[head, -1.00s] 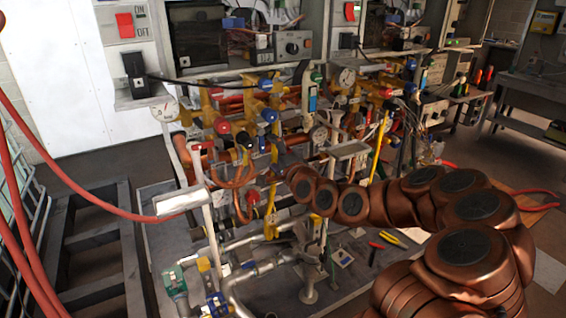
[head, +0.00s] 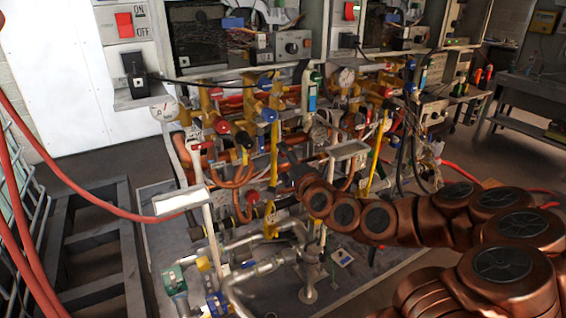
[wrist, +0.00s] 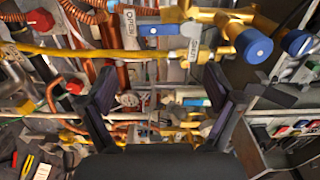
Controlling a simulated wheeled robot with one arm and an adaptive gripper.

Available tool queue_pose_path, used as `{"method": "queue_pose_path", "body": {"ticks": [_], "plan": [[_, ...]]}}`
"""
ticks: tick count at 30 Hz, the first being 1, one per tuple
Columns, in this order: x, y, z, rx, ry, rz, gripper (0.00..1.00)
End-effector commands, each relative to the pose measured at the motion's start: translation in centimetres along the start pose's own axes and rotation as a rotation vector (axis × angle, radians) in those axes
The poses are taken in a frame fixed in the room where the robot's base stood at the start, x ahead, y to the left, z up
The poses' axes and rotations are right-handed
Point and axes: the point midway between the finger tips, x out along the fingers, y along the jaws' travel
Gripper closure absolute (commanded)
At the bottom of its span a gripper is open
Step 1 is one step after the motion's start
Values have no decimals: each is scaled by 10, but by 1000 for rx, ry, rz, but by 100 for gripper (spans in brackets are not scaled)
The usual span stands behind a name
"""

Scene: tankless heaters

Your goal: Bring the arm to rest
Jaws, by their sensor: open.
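My gripper (wrist: 160,100) is open in the wrist view, with its two dark fingers spread wide and nothing between them. Beyond and between the fingers are pipes and valves of the heater rig. In the head view my copper-coloured arm reaches in from the lower right, and its dark end is close to the middle of the rig; the fingers are hard to make out there. A blue valve lever (wrist: 160,29) lies above the fingers in the wrist view, between labels reading OPEN and SHUT. I cannot tell the exact gap between the gripper and the pipes.
Dense piping with yellow valves (head: 245,172) surrounds the arm's end. A red hose (head: 95,200) hangs at the left near a dark metal frame (head: 128,235). A workbench (head: 520,92) stands at the back right. Some floor is open at the far right back.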

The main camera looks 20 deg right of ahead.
Motion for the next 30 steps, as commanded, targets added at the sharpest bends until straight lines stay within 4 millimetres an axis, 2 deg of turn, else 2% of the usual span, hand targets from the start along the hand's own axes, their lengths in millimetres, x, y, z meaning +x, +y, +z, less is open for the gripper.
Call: {"method": "queue_pose_path", "body": {"ticks": [10,13,17,21,24,26,30], "plan": [[0,0,5,-14,-15,13,9],[-2,4,25,-70,-69,65,9],[-16,18,70,-216,-209,203,9],[-49,39,113,-407,-379,380,9],[-80,53,132,-535,-491,504,9],[-101,58,140,-608,-554,575,9],[-156,68,149,-759,-696,744,9]]}}
